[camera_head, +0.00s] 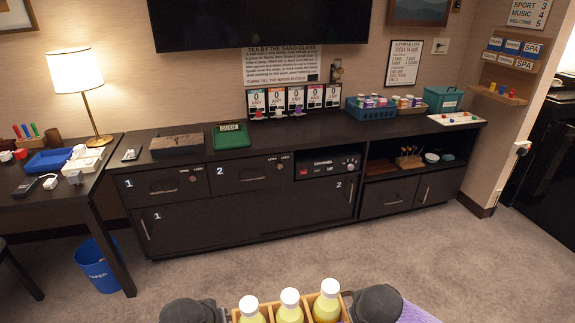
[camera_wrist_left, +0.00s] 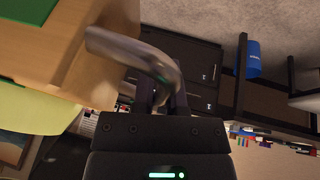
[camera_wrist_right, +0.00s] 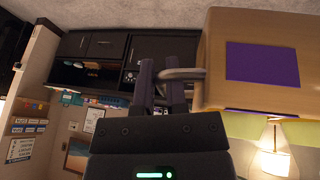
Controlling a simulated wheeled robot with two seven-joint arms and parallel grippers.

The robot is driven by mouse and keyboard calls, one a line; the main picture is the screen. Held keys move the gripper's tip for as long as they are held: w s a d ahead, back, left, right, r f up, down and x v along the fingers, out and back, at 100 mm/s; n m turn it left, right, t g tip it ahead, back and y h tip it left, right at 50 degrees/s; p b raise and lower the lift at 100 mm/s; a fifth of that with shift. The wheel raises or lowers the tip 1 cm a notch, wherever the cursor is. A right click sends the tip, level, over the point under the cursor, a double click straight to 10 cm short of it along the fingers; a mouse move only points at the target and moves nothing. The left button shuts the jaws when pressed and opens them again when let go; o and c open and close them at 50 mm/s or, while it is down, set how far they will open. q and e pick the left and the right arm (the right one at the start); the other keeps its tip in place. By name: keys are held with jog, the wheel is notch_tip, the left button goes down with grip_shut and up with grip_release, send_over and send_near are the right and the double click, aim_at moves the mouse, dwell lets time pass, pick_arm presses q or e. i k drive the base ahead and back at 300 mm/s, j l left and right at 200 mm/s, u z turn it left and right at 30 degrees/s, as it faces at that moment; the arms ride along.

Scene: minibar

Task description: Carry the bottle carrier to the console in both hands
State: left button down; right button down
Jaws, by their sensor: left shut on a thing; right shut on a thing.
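The wooden bottle carrier (camera_head: 275,319) is at the bottom of the head view, with three white-capped yellow bottles (camera_head: 290,305) upright in it. My left gripper (camera_head: 193,311) is at its left side and my right gripper (camera_head: 377,304) at its right side. In the left wrist view my left gripper (camera_wrist_left: 165,100) is shut on a metal side handle (camera_wrist_left: 130,50) of the carrier. In the right wrist view my right gripper (camera_wrist_right: 163,90) is shut on the other handle (camera_wrist_right: 183,74). The dark console (camera_head: 250,190) stands ahead along the wall, apart from the carrier.
Carpet (camera_head: 230,275) lies open between me and the console. The console top holds a green tray (camera_head: 231,136), a dark box (camera_head: 177,144), a card stand, a blue basket (camera_head: 370,110) and a white board (camera_head: 457,119). A desk (camera_head: 60,185) and blue bin (camera_head: 98,264) stand left.

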aim_at(278, 134)
jog(key=i, duration=1.9)
jog(key=i+l+u, duration=0.1)
jog(key=i, duration=1.8)
